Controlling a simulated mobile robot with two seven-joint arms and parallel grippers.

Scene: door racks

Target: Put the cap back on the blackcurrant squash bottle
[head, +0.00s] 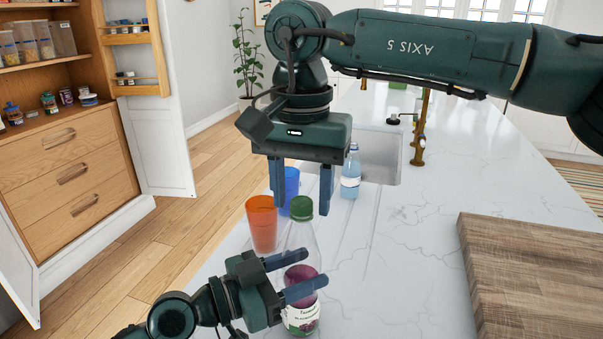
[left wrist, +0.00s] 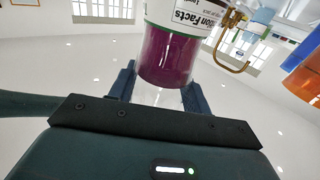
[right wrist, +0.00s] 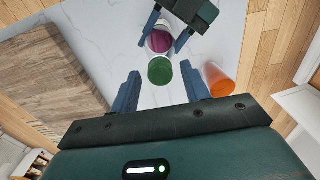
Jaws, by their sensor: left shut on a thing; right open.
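The blackcurrant squash bottle (head: 303,317) stands upright on the counter, clear with purple squash and a white label. Its green cap (head: 301,207) is at the bottle's top, also in the right wrist view (right wrist: 160,70); I cannot tell whether it is screwed down. My left gripper (head: 315,270) is shut around the bottle's body; the left wrist view shows the bottle (left wrist: 165,55) between its fingers. My right gripper (head: 301,212) is open, pointing down above the bottle, with its fingers either side of the cap and apparently not touching it.
An orange cup (head: 262,224) and a blue cup (head: 289,187) stand close behind the bottle, to its left. A pale blue bottle (head: 351,174) stands by the sink (head: 385,150). A wooden board (head: 530,275) lies at the right. The counter between is clear.

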